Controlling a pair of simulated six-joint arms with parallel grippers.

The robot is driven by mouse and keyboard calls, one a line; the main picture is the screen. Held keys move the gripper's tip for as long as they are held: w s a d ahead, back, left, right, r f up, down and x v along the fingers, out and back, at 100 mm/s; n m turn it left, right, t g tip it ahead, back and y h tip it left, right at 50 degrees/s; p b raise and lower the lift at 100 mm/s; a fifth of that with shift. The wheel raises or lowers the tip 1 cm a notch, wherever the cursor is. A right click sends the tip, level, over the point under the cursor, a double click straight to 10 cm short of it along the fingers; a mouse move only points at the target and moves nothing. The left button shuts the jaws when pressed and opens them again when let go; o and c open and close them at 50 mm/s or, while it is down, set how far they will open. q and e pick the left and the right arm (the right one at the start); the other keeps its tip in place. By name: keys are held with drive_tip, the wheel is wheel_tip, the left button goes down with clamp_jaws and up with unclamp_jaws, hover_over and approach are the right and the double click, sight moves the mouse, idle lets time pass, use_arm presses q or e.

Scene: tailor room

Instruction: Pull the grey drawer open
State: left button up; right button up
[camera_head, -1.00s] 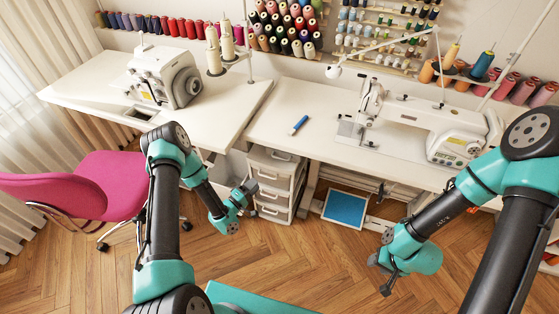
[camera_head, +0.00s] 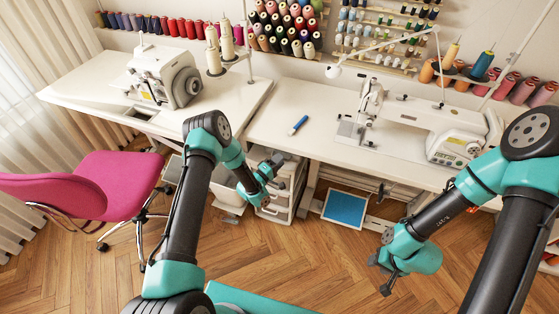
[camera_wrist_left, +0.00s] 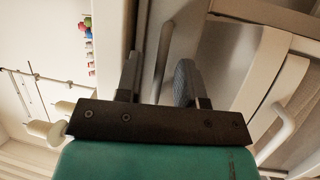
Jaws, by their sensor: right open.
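The drawer unit (camera_head: 283,200) stands under the table, partly hidden by my left arm. Its upper front looks grey in the left wrist view (camera_wrist_left: 222,50), with a bar handle (camera_wrist_left: 164,45). My left gripper (camera_head: 273,166) is at the top of the unit. In the left wrist view its two fingers (camera_wrist_left: 157,82) are apart, with the handle showing between them. I cannot tell whether they touch it. A white lower drawer handle (camera_wrist_left: 284,120) shows to the right. My right gripper (camera_head: 380,274) is open and empty above the floor at the right.
A pink chair (camera_head: 115,180) is at left. A blue panel (camera_head: 345,208) lies right of the drawers. The floor (camera_head: 290,255) in front is clear.

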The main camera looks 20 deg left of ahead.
use_arm(q)
drive_tip(key=shift+w+d+r, duration=0.1)
drive_tip(key=shift+w+d, duration=0.05)
drive_tip(key=shift+w, duration=0.2)
drive_tip(key=shift+c, duration=0.2)
clamp_jaws()
